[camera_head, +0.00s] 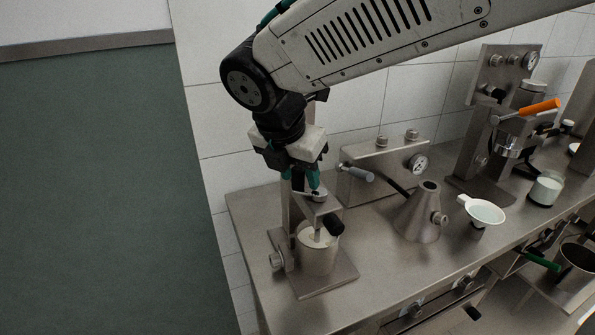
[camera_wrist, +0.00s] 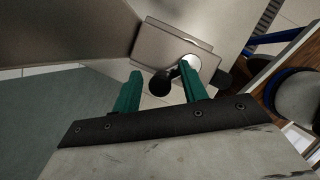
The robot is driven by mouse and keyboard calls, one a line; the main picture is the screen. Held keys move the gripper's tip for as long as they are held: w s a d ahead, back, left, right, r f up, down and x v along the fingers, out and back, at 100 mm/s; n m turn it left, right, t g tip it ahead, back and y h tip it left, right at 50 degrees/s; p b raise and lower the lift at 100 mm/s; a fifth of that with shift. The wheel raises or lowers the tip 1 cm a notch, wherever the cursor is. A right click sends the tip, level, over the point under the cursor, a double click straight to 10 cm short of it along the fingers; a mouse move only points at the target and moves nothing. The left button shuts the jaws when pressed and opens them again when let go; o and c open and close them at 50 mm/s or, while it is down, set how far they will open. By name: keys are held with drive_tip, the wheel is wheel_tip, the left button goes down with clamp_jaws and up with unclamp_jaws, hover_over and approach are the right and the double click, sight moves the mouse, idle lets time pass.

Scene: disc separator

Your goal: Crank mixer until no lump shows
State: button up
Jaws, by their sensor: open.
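The mixer stands at the left end of the steel counter: a square base, a steel cup (camera_head: 317,256) with pale contents, and a head above it. Its crank has a black knob (camera_head: 334,224) on the right side. In the wrist view the mixer head (camera_wrist: 170,48) is a steel plate with a round hub, and a dark knob (camera_wrist: 159,84) shows near the fingers. My gripper (camera_head: 301,184) is above the mixer head, pointing down, with its green fingers (camera_wrist: 160,92) apart. Nothing is clearly held between them. Whether a lump shows in the cup is too small to tell.
Right of the mixer stand a steel box with a gauge (camera_head: 388,166), a steel cone (camera_head: 420,212), a white dish (camera_head: 485,212) and a press with an orange handle (camera_head: 538,107). A tiled wall is close behind. My arm crosses above the counter.

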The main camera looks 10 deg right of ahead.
clamp_jaws()
drive_tip(key=shift+w+d+m+g+h, duration=0.15)
drive_tip(key=shift+w+m+g+h, duration=0.1)
drive_tip(key=shift+m, duration=0.55)
drive_tip(key=shift+w+d+m+g+h, duration=0.15)
drive_tip(key=shift+w+m, duration=0.1)
drive_tip(key=shift+m, duration=0.55)
unclamp_jaws()
drive_tip(key=v, duration=0.8)
